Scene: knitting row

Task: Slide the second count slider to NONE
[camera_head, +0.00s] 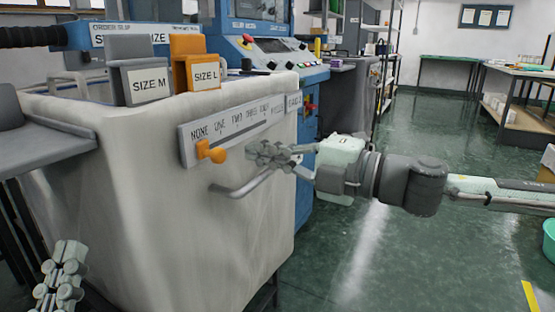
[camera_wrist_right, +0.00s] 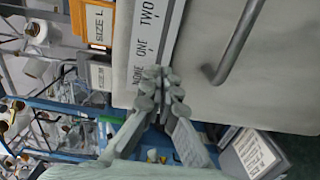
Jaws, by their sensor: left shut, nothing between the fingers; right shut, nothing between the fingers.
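A white scale plate (camera_head: 238,131) on the front of the pale machine cover reads NONE, ONE, TWO, THREE and further words. An orange slider knob (camera_head: 215,154) sticks out at its left end, below NONE. My right gripper (camera_head: 262,153) is shut and empty, just right of the knob and in front of the plate; contact cannot be told. In the right wrist view the plate (camera_wrist_right: 150,40) shows NONE, ONE and TWO beyond the shut fingertips (camera_wrist_right: 160,88), and no orange knob is visible. My left gripper (camera_head: 68,262) is shut and empty at the lower left.
A grey handle bar (camera_head: 240,191) projects below the scale plate, close to my right gripper. A grey SIZE M holder (camera_head: 130,72) and an orange SIZE L holder (camera_head: 195,64) stand on top of the cover. Open green floor (camera_head: 400,265) lies to the right.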

